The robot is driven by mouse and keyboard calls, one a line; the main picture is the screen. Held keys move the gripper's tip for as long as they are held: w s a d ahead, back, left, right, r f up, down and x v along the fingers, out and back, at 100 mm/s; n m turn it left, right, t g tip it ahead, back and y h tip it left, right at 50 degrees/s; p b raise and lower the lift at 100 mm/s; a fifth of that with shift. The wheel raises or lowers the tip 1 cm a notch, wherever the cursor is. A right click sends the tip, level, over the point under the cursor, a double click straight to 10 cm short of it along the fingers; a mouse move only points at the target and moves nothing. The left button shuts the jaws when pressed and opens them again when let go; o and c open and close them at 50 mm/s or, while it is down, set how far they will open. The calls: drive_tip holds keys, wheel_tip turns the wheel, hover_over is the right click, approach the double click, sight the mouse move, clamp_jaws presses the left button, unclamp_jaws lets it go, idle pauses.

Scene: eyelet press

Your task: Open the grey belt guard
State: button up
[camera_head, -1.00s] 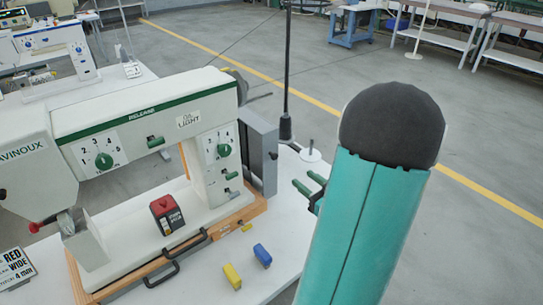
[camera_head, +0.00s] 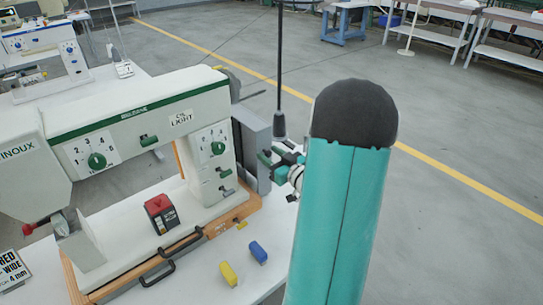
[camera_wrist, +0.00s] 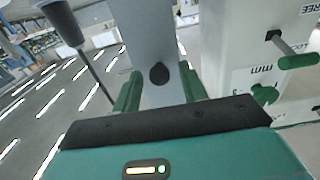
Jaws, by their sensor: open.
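The grey belt guard (camera_head: 254,150) is an upright grey box at the right end of the cream-and-green machine, and it looks shut. In the wrist view it is a grey panel (camera_wrist: 166,30) with a dark round knob (camera_wrist: 159,74). My gripper (camera_head: 268,164) is open, close to the guard's right side. In the wrist view its two green fingers (camera_wrist: 159,85) stand apart, one on each side of the knob in the picture. I cannot tell whether they touch it. My teal arm hides part of the space to the right.
The machine has green dials and levers, one lever (camera_wrist: 298,61) right of the guard. A dark pole (camera_head: 280,75) stands just behind my gripper. A red-black block (camera_head: 161,213), a yellow block (camera_head: 228,274) and a blue block (camera_head: 258,252) sit nearby.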

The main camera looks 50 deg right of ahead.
clamp_jaws()
drive_tip(key=s+d, duration=0.1)
drive_tip(key=d, duration=1)
drive_tip(key=shift+s+d, duration=0.15)
drive_tip(key=shift+d, duration=0.15)
unclamp_jaws()
drive_tip(key=s+a, duration=0.1)
drive_tip(key=s, duration=1.2)
drive_tip(key=shift+s+a, duration=0.25)
drive_tip(key=shift+s, duration=0.1)
